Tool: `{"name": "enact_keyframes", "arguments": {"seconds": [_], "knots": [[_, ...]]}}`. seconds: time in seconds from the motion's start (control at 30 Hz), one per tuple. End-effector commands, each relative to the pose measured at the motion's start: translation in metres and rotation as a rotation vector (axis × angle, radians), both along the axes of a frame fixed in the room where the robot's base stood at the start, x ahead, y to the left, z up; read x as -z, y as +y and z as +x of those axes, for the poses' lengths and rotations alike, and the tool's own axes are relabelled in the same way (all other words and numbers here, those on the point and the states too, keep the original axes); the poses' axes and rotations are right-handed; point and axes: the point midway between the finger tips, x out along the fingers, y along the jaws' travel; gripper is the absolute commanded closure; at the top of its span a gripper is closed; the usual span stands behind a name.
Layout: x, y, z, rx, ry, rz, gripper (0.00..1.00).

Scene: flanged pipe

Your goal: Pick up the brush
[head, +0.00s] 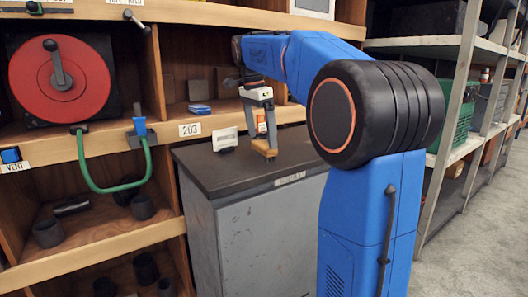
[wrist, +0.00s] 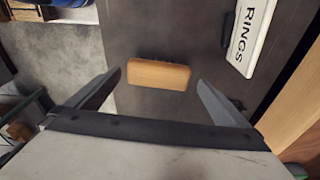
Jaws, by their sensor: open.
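The brush shows in the wrist view as a small tan wooden block (wrist: 158,74), lying on the dark cabinet top with a thin dark fringe along its far edge. My gripper (wrist: 159,80) is open, with one finger to the left of the block and one to the right, apart from it in the picture. In the head view my gripper (head: 263,143) points down over the grey cabinet's top (head: 215,175).
A white RINGS sign (wrist: 252,35) stands close to the right of the brush; it shows in the head view too (head: 225,139). Wooden shelving with a red hose reel (head: 85,85) is at left. Bare cabinet top lies in front of the gripper.

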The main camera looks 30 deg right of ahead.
Motion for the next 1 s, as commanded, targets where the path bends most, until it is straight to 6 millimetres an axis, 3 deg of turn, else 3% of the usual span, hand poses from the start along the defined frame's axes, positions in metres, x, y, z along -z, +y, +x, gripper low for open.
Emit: {"name": "enact_keyframes", "arguments": {"seconds": [0.3, 0.6, 0.77, 1.0], "knots": [[0.038, -0.01, -0.003, 0.001, 0.001, 0.0, 0.0], [0.041, -0.01, -0.003, 0.0, 0.0, 0.0, 0.0], [0.041, -0.01, -0.003, 0.0, 0.0, 0.0, 0.38], [0.041, -0.01, -0.003, 0.0, 0.0, 0.0, 0.39]]}}
